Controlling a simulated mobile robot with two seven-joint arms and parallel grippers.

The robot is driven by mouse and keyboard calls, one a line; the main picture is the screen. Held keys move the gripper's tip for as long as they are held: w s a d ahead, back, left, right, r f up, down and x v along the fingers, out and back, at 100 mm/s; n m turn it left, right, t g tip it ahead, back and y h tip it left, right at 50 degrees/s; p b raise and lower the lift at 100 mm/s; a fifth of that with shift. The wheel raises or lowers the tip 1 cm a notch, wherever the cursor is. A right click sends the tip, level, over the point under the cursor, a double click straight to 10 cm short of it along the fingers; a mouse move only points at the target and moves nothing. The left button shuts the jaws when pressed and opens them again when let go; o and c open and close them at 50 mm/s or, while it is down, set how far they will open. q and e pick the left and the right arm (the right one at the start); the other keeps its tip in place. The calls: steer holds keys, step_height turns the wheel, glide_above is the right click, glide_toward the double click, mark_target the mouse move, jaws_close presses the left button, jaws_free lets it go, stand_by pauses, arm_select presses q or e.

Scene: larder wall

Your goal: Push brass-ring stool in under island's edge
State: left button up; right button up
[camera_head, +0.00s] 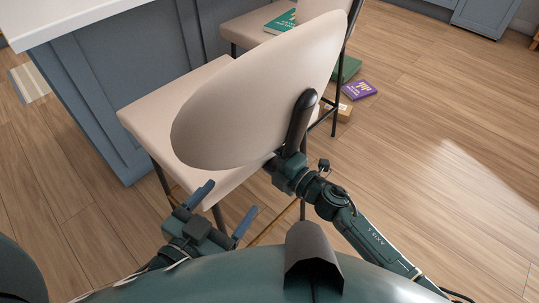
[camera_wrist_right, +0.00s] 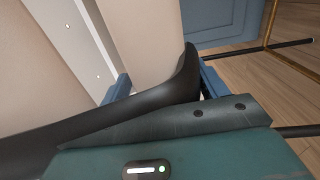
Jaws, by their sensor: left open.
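The nearest stool has a beige seat (camera_head: 150,110), an oval beige backrest (camera_head: 265,95), dark legs and a brass ring (camera_head: 268,232) low down. It stands upright beside the blue-grey island (camera_head: 95,95), whose white top edge (camera_head: 75,18) overhangs at upper left. My left gripper (camera_head: 217,212) is open and empty, near the seat's close side. My right gripper (camera_head: 284,172) is at the dark backrest support (camera_head: 299,122). In the right wrist view its blue fingers (camera_wrist_right: 163,84) stand apart, with the support (camera_wrist_right: 188,75) between them, close to one finger. Contact is unclear.
A second stool (camera_head: 262,24) stands just beyond, with a green book (camera_head: 281,21) on its seat. On the floor past it are a purple book (camera_head: 359,90), a green item (camera_head: 349,68) and a small cardboard box (camera_head: 340,111). Wooden floor at right is open.

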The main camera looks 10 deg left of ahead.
jaws_close()
stand_by(0.6)
steer(key=shift+f, duration=0.1)
